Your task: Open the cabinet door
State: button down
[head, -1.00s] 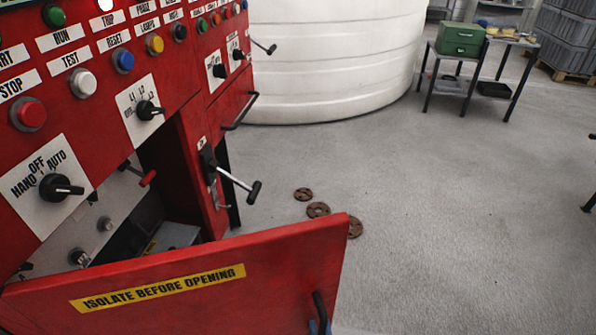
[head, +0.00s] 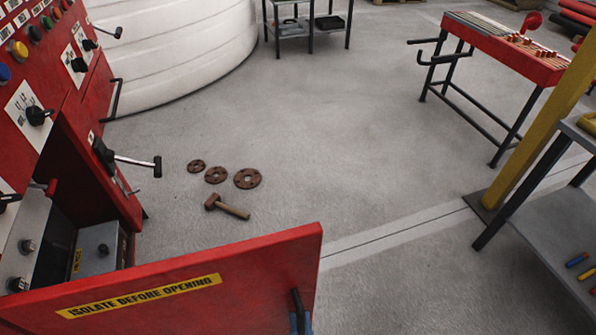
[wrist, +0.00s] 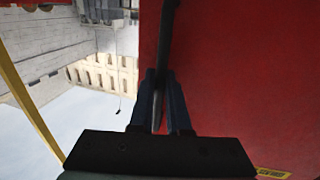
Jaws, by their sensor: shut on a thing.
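The red cabinet door (head: 190,290) with the yellow "ISOLATE BEFORE OPENING" label stands swung out from the red panel, in the lower part of the head view. Its black handle (head: 296,306) is near the door's right edge. My gripper (head: 301,322) shows only as blue fingertips at the bottom edge of the head view. In the wrist view, my gripper (wrist: 158,100) has its two fingers shut on the black handle (wrist: 163,60), against the red door face (wrist: 235,90). Inside the cabinet (head: 100,248), grey boxes show behind the door.
A lever with a black grip (head: 140,162) sticks out from the panel. Rusty flanges (head: 247,178) and a hammer (head: 226,207) lie on the floor beyond the door. A yellow post (head: 540,120) and a grey shelf table (head: 570,215) stand at the right. The middle floor is clear.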

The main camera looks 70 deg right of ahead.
dwell(0.3)
jog(key=c, duration=0.9)
grip_release()
jog(key=v, duration=1.3)
